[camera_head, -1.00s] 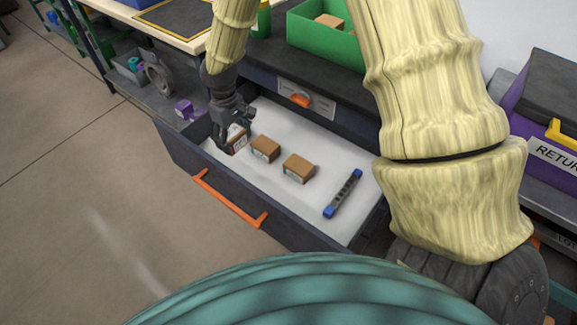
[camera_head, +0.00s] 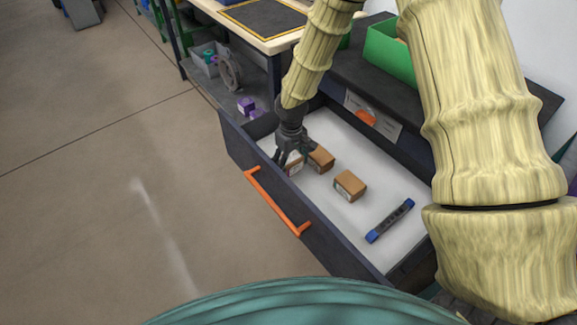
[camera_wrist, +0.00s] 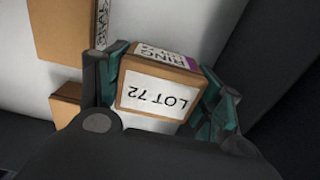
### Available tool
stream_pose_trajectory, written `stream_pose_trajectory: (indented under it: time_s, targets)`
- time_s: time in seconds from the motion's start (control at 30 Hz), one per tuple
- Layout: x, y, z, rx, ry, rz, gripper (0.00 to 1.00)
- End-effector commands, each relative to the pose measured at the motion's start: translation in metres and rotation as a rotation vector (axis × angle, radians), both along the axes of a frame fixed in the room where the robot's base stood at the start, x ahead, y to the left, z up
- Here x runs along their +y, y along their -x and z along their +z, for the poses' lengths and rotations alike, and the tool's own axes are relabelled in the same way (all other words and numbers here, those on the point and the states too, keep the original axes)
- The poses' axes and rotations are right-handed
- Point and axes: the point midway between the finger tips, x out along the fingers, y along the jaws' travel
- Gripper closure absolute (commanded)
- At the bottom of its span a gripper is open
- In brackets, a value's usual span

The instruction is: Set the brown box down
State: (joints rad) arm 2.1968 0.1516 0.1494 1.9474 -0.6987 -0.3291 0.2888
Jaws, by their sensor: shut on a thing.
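A brown box (camera_wrist: 158,96) with white labels, one reading "LOT 72", sits between the teal-padded fingers of my gripper (camera_wrist: 165,85) in the wrist view. In the head view, my gripper (camera_head: 291,158) points down inside the open drawer (camera_head: 372,208), at its left end. The held box (camera_head: 294,168) is partly hidden by the fingers there. It is at or close to the white drawer floor; I cannot tell whether it touches. Two other brown boxes lie to its right, one close by (camera_head: 321,159) and one farther along (camera_head: 350,185).
A blue-ended black tool (camera_head: 390,221) lies at the drawer's right end. The drawer front has an orange handle (camera_head: 277,203). Purple items (camera_head: 246,105) and a grey bin (camera_head: 209,60) stand on the shelf behind. A green crate (camera_head: 391,52) is above.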

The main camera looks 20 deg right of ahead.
Motion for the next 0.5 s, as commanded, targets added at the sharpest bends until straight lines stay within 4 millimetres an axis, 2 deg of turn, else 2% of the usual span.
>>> stream_pose_trajectory:
  time_s: [0.03, 0.17, 0.5]
  targets:
    - [0.000, 0.001, -0.008, 0.004, 0.001, 0.000, 0.59]
    - [0.000, 0.001, -0.021, 0.002, 0.001, 0.002, 0.59]
    - [0.000, 0.000, -0.024, 0.001, 0.000, 0.001, 0.59]
